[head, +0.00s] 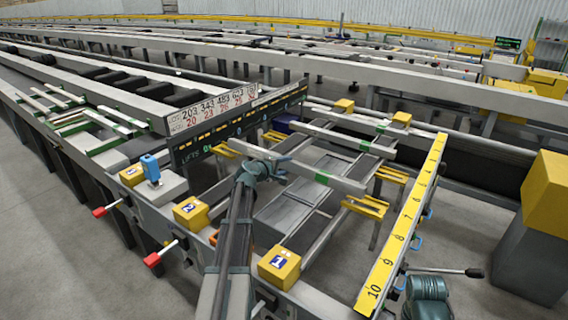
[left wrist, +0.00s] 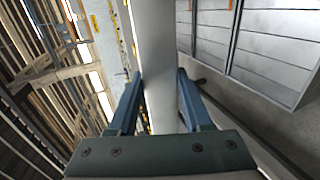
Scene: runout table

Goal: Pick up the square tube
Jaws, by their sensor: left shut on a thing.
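A grey square tube (head: 345,184) with a green band lies at a slant in the middle of the head view. My left gripper (head: 264,160) is at its left part, with the jaws shut on it. In the left wrist view the tube (left wrist: 158,45) runs between the two blue fingers (left wrist: 160,85), one on each side. I cannot tell whether the tube is clear of its supports. A second grey tube (head: 340,138) with a green band lies behind it. My right gripper's fingers do not show.
Yellow forked supports (head: 366,207) stand by the tube's right end. A yellow numbered scale (head: 403,235) runs along the right. A dark sign board (head: 240,122) stands behind on the left. Yellow blocks (head: 279,266) and red-tipped levers (head: 153,259) line the front rail.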

